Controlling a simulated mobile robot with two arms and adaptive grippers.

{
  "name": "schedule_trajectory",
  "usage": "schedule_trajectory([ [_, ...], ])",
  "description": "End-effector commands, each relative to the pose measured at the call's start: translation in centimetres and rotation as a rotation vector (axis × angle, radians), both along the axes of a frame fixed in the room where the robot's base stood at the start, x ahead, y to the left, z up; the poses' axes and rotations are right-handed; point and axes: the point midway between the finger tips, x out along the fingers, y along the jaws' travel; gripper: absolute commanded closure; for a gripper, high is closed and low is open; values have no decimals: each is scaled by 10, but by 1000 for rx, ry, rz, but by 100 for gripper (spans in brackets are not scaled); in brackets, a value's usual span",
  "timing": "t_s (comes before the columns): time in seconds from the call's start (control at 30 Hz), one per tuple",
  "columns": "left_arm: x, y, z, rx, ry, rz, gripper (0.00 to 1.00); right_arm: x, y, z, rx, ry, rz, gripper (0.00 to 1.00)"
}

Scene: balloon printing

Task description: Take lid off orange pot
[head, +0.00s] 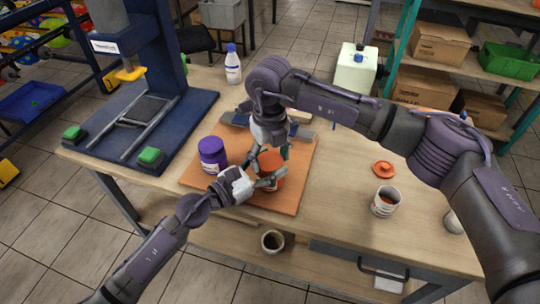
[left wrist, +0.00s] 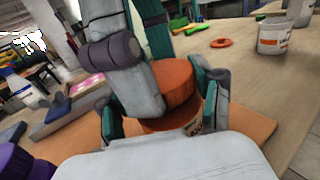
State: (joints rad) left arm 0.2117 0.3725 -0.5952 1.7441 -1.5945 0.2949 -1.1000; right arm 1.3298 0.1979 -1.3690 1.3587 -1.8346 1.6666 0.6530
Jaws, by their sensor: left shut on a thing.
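The orange pot (head: 271,165) stands on an orange-brown board. Its orange lid (left wrist: 180,84) shows in the left wrist view, with a dark line between it and the darker orange part below; I cannot tell whether the lid is seated or slightly raised. My left gripper (head: 268,182) is shut on the pot from the left; its teal-padded fingers flank the pot in the left wrist view (left wrist: 165,118). My right gripper (head: 272,152) reaches down from above, its fingers at the lid. They hide much of it, and their grip is unclear.
A purple pot (head: 212,156) stands close left on the board (head: 292,195). A loose orange lid (head: 383,168) and an open white pot (head: 385,201) stand to the right. A blue press (head: 135,60), a white bottle (head: 232,68) and a white canister (head: 355,70) are behind.

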Motion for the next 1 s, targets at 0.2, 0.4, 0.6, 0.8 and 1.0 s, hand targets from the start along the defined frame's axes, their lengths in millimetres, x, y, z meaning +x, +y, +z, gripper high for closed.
schedule_trajectory([
  [0.2,0,0,0,-1,-1,0,100,0,0,0,-2,-1,9,75],
  [0.4,0,0,0,-1,-1,0,100,0,-1,0,-4,-1,273,73],
  [0.6,0,0,0,0,0,-1,100,0,-1,0,-2,0,341,74],
  [0.8,0,0,0,0,0,0,100,1,-1,0,-2,-1,337,74],
  [1.0,0,0,0,0,0,1,100,1,-1,0,-1,-1,335,74],
])
